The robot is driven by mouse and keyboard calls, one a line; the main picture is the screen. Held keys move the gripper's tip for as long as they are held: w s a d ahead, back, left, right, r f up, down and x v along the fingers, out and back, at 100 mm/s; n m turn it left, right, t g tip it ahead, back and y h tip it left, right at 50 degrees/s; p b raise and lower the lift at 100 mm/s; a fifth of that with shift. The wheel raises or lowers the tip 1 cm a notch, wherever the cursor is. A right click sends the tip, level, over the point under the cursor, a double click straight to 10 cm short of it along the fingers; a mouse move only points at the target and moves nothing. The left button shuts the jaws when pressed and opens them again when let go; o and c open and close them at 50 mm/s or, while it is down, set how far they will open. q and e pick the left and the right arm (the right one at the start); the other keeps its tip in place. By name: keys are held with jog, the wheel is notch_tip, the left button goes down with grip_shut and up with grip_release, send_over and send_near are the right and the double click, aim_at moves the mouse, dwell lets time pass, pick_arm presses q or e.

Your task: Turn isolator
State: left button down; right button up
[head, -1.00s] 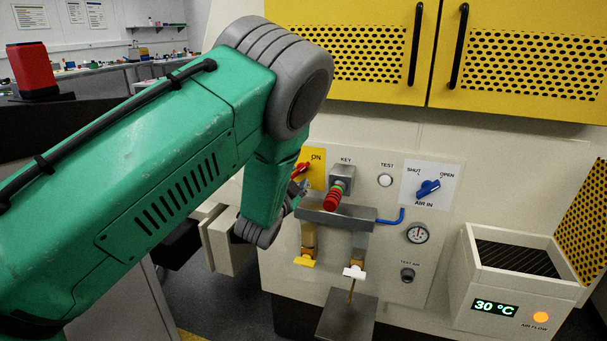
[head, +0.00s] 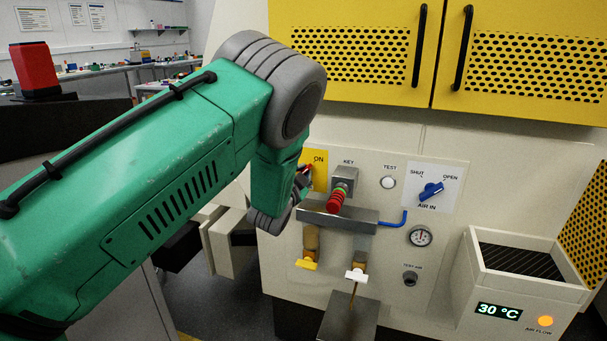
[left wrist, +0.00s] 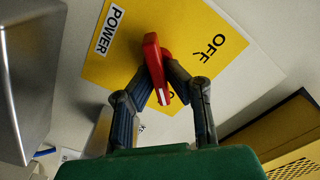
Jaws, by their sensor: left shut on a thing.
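The isolator is a red handle (left wrist: 153,58) on a yellow plate (left wrist: 112,52) marked POWER and OFF in the left wrist view. Its white-striped end lies near a partly hidden label at the plate's lower edge. In the head view the plate (head: 320,172) shows ON, and only a bit of the red handle shows. My left gripper (left wrist: 158,77) has a finger on each side of the handle and is shut on it. In the head view the gripper (head: 302,183) is at the plate, partly hidden by my green arm. My right gripper is not in view.
A grey bar (head: 345,220) juts out just below. Yellow perforated doors (head: 350,50) are above.

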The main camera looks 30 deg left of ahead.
pick_arm(q)
jog(key=shift+s+f+n, duration=0.1)
jog(key=shift+f+n, duration=0.05)
jog(key=shift+n, duration=0.15)
jog(key=n+p, duration=0.1)
jog(key=n, duration=0.2)
jog(key=shift+a+n, duration=0.15)
jog(key=shift+n, duration=0.25)
jog(key=n, duration=0.5)
jog(key=shift+s+a+f+p, duration=0.15)
jog(key=shift+f+p, duration=0.05)
jog(key=shift+p, duration=0.2)
jog(key=n, duration=0.4)
jog(key=shift+a+f, duration=0.1)
jog(key=shift+n+b, duration=0.5)
jog(key=shift+n, duration=1.7)
jog(key=c, duration=1.6)
grip_release()
